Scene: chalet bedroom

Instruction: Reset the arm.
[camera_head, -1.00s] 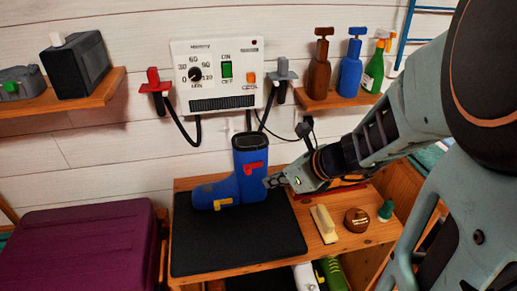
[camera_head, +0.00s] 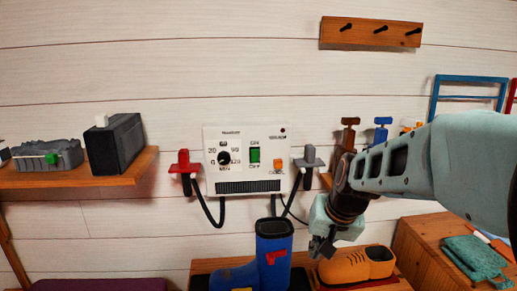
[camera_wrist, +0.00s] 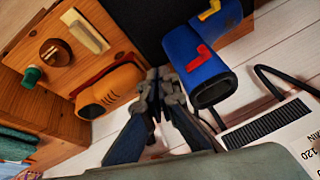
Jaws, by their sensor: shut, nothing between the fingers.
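My gripper (camera_head: 322,246) is shut and empty in the head view, pointing down to the right of the blue boot and in front of the wall. In the wrist view my gripper (camera_wrist: 166,78) shows its fingertips together, between the orange shoe and the blue boot. The blue boot (camera_head: 272,250) stands upright on the wooden bench, with a red buckle on its shaft; it also shows in the wrist view (camera_wrist: 195,62). My arm comes in from the right, bent at the wrist.
A wall dryer panel (camera_head: 245,160) with hoses hangs behind the boot. An orange shoe (camera_head: 357,265) sits right of the boot. A left shelf (camera_head: 85,182) holds a black box (camera_head: 116,145). A peg rack (camera_head: 371,32) is high on the wall. A cabinet (camera_head: 430,252) stands at right.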

